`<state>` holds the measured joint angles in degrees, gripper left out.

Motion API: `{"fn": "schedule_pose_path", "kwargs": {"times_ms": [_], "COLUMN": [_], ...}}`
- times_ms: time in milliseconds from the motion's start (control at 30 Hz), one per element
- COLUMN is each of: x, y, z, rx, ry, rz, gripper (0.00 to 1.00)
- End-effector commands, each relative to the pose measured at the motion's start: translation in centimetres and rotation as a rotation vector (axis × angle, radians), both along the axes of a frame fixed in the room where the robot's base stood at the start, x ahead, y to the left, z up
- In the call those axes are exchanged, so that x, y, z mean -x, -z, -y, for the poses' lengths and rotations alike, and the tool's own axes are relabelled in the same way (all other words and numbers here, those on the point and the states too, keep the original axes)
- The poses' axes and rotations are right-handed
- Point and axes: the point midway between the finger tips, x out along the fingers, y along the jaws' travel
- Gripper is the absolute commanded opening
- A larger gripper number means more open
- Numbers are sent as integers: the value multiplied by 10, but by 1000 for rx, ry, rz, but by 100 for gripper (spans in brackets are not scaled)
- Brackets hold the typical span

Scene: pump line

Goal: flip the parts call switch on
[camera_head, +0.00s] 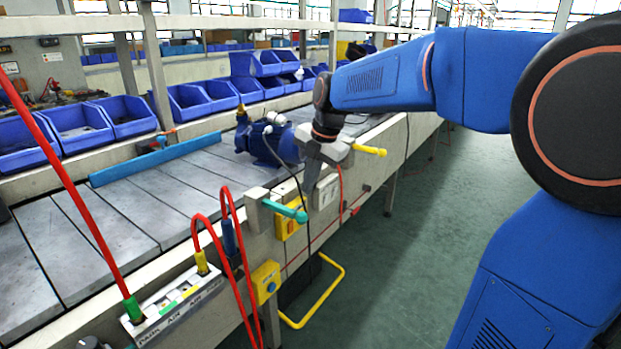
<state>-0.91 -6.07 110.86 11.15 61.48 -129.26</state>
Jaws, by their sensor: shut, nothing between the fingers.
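My gripper (313,166) points down at the front edge of the bench, with its fingers shut and empty. A pale switch box (327,191) sits on the bench's front rail just below and to the right of the fingertips. It may be the parts call switch, but its label is too small to read and its lever position cannot be told. Whether the fingertips touch the box cannot be told. A yellow box (289,224) is on the rail to its left, partly behind a green handle (285,210).
A blue pump (266,142) stands on the slatted bench (180,190) behind my gripper. A yellow handle (369,150) juts out to the right. Red hoses (235,235) rise at the front left. Blue bins (80,127) line the back. The green floor (430,240) is open at right.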

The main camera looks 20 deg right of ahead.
Motion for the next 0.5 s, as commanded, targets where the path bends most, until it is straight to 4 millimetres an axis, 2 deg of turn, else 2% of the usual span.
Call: {"fn": "schedule_pose_path", "kwargs": {"times_ms": [200, 500], "x": [4, 5], "y": [-16, -17], "z": [3, 3], "rx": [0, 0], "ry": [0, 0], "rz": [0, -1], "gripper": [0, 0]}}
